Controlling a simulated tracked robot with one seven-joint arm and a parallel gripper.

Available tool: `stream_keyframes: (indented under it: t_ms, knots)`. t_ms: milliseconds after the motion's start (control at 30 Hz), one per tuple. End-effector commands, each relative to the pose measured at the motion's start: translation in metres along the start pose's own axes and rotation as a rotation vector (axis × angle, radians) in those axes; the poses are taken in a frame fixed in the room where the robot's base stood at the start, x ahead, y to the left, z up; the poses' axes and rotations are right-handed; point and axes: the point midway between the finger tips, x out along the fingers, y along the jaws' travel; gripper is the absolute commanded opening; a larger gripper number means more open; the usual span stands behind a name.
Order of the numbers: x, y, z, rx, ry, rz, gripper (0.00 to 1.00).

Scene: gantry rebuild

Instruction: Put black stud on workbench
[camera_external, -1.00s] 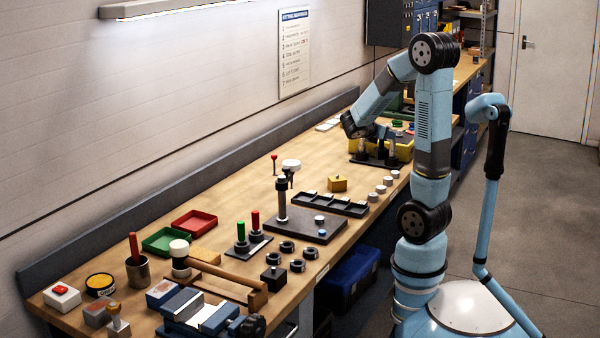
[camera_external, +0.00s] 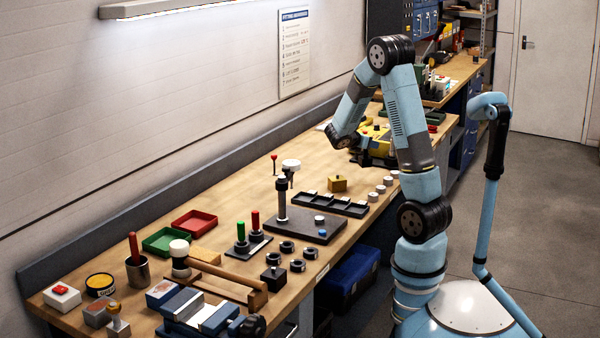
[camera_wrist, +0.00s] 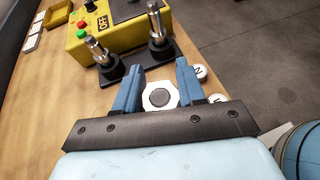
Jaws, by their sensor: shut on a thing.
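My gripper (camera_wrist: 159,80) is shut on the black stud (camera_wrist: 159,97). In the wrist view the stud shows end-on as a dark round face inside a pale eight-sided collar, between the two blue fingers. Its lower part is hidden. A black stand (camera_wrist: 124,69) with two metal studs lies just ahead of the fingers. The workbench (camera_wrist: 55,110) is the wooden top below; it also shows in the external view (camera_external: 235,195). There my wrist (camera_external: 341,137) is low over the far part of the bench, and the held stud cannot be made out.
A yellow control box (camera_wrist: 105,28) stands behind the stand. White round pieces (camera_wrist: 200,71) lie near the bench's right edge.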

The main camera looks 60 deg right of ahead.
Motion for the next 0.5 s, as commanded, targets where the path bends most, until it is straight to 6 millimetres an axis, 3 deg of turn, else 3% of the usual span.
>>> stream_keyframes:
  t_ms: [200, 500]
  knots:
    - [0.014, 0.015, -0.016, 0.0, -0.001, 0.0, 0.0]
    - [0.022, 0.023, -0.024, 0.0, 0.0, 0.0, 0.0]
